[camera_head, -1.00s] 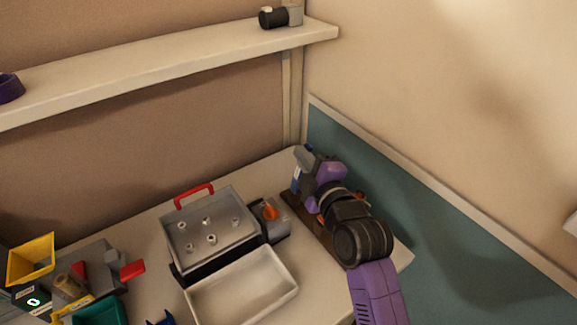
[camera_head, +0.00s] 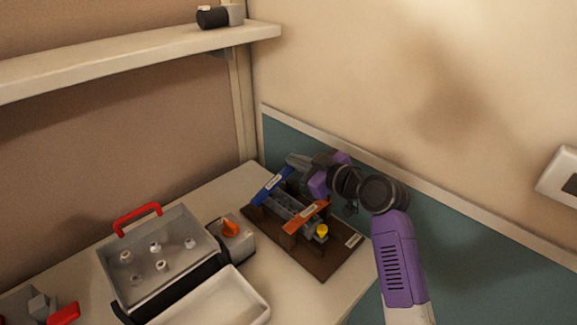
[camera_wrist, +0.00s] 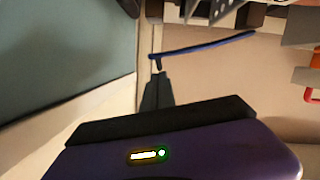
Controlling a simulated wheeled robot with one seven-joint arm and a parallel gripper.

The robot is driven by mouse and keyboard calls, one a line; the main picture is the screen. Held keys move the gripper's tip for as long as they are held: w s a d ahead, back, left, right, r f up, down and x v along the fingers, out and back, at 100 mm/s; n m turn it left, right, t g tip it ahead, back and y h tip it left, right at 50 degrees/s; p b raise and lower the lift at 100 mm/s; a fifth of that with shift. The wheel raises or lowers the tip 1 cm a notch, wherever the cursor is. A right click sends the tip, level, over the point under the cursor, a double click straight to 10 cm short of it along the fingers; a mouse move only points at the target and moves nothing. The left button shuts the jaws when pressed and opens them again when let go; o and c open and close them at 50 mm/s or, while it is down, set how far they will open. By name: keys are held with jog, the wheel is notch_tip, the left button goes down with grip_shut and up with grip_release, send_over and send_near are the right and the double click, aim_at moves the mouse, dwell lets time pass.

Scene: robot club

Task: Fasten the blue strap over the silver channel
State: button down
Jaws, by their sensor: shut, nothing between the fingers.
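The blue strap (camera_head: 272,185) slants across the far end of the silver channel (camera_head: 292,208), on a brown board (camera_head: 318,265). I cannot tell whether its end is fastened. In the wrist view the blue strap (camera_wrist: 205,45) shows nearly edge-on as a thin bar. My gripper (camera_head: 292,160) is shut and empty at the strap's upper right end. In the wrist view my gripper's tip (camera_wrist: 157,66) is just below the strap's left end; I cannot tell whether they touch. An orange strap (camera_head: 305,216) crosses the channel's nearer end.
A yellow knob (camera_head: 321,230) sits at the channel's near end. A grey toolbox with a red handle (camera_head: 137,214), a box with an orange knob (camera_head: 231,228) and a pale tray (camera_head: 220,300) stand left of the board. The teal-panelled wall (camera_head: 450,235) is close behind my arm.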

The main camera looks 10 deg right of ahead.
jog(key=shift+w+d+f+m+g+y+b, duration=0.2)
jog(key=shift+d+f+m+b, duration=0.1)
jog(key=shift+f+m+b, duration=0.3)
jog(key=shift+w+d+f+m+g+y+b, duration=0.15)
jog(key=shift+d+f+m+b, duration=0.15)
jog(key=shift+f, duration=0.5)
jog(key=shift+w+d+f+m+g+y+b, duration=0.1)
jog(key=shift+w+d+f+m+b, duration=0.15)
jog(key=shift+f+m+b, duration=0.4)
jog(key=shift+f, duration=0.15)
